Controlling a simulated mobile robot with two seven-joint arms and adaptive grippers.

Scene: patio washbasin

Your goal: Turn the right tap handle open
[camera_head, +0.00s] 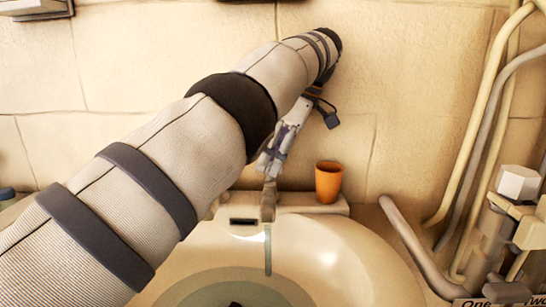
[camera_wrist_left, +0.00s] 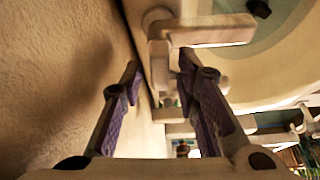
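A pale washbasin (camera_head: 350,245) stands against the wall. A beige tap (camera_head: 268,199) rises at its back edge, just below my left gripper (camera_head: 272,165), which points down beside the wall. In the left wrist view, a pale tap part with a long flat bar (camera_wrist_left: 212,33) is near the fingertips, towards the top. I cannot tell whether that bar is the right handle or the spout. My left gripper's two purple-padded fingers (camera_wrist_left: 160,72) are apart, with a gap between them. My left arm hides part of the basin's back left. My right gripper is not in view.
An orange cup (camera_head: 328,182) stands on the basin's back ledge, close to the right of my left gripper. Pipes (camera_head: 480,120) and a fitting with a white knob (camera_head: 518,183) stand at the right. The tiled wall (camera_head: 410,70) is close behind the gripper.

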